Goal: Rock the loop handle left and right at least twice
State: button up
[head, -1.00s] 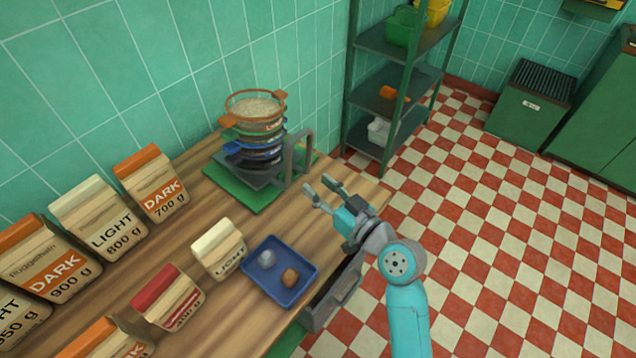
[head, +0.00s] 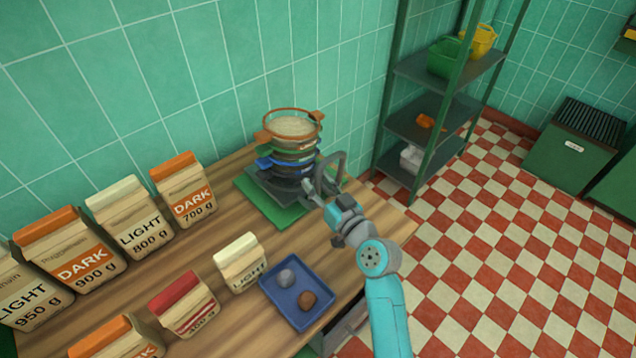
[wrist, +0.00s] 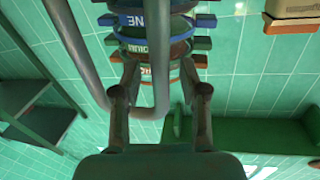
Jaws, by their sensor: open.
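The grey loop handle (head: 340,164) rises at the right side of a stand holding a stack of round sieves (head: 292,150). My gripper (head: 315,188) is at the handle, with its fingers partly overlapping it in the head view. In the wrist view my open gripper (wrist: 160,92) has a finger on each side of one bar of the loop handle (wrist: 161,60). The loop's rounded end lies near the fingers, and its other bar runs off to the upper left. I cannot tell whether either finger touches the handle.
The stand is on a green mat (head: 255,203). A blue tray (head: 270,298) with two small lumps and several flour bags (head: 145,215) share the wooden table. A green shelf rack (head: 395,140) stands beyond the table's right end. Checkered floor is open to the right.

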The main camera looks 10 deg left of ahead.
jog(key=shift+w+a, duration=0.15)
jog(key=shift+w, duration=0.05)
grip_shut()
jog(key=shift+s+a+f+n, duration=0.35)
jog(key=shift+s+n, duration=0.2)
jog(key=shift+n, duration=0.3)
jog(key=shift+s+a+f+n, duration=0.2)
jog(key=shift+s+a+n, duration=0.3)
jog(key=shift+n, duration=0.35)
grip_release()
